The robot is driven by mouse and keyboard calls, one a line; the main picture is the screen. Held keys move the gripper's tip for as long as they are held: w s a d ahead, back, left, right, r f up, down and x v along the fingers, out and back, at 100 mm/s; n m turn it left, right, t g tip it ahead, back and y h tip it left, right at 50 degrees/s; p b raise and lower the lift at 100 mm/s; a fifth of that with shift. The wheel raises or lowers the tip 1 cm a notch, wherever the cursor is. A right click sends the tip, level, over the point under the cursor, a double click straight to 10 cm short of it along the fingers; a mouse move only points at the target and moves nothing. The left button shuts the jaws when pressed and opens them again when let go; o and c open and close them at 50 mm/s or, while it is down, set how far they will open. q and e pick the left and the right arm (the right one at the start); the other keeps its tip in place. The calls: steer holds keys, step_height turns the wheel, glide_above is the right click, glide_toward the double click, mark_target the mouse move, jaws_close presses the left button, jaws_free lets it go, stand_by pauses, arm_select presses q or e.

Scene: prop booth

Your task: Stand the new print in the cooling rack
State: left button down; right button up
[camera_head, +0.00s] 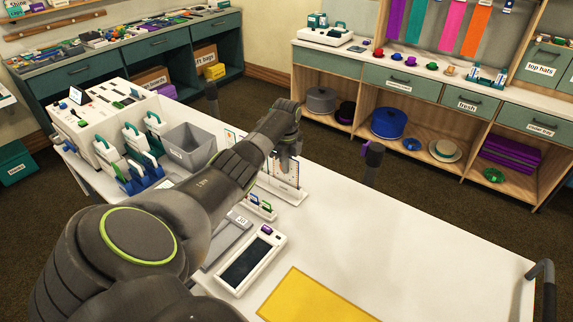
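My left gripper (285,160) points down over the white cart top, right at a pale upright stand (287,191) with small coloured marks, which looks like the cooling rack. The arm and gripper cover part of the stand. A thin pale sheet edge shows by the fingers, but I cannot tell whether it is a print or whether the fingers hold it. A small pale card (231,137) stands partly hidden behind my arm. A white printer-like machine (97,112) stands at the cart's far left. My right gripper is not in view.
A grey bin (189,147) and several white-and-green or blue upright tools (143,170) stand left of my arm. A white device with a dark screen (245,262) and a yellow mat (312,297) lie nearer. The cart top's right side is clear.

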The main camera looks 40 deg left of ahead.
arm_select(q)
steer(key=c, duration=1.6)
jaws_free()
steer(key=shift+o, duration=0.2)
steer(key=shift+r, duration=0.1)
step_height(320, 180, up, 13)
steer(key=b, duration=0.3)
steer(key=shift+r+p, duration=1.35)
steer(key=shift+r, duration=0.8)
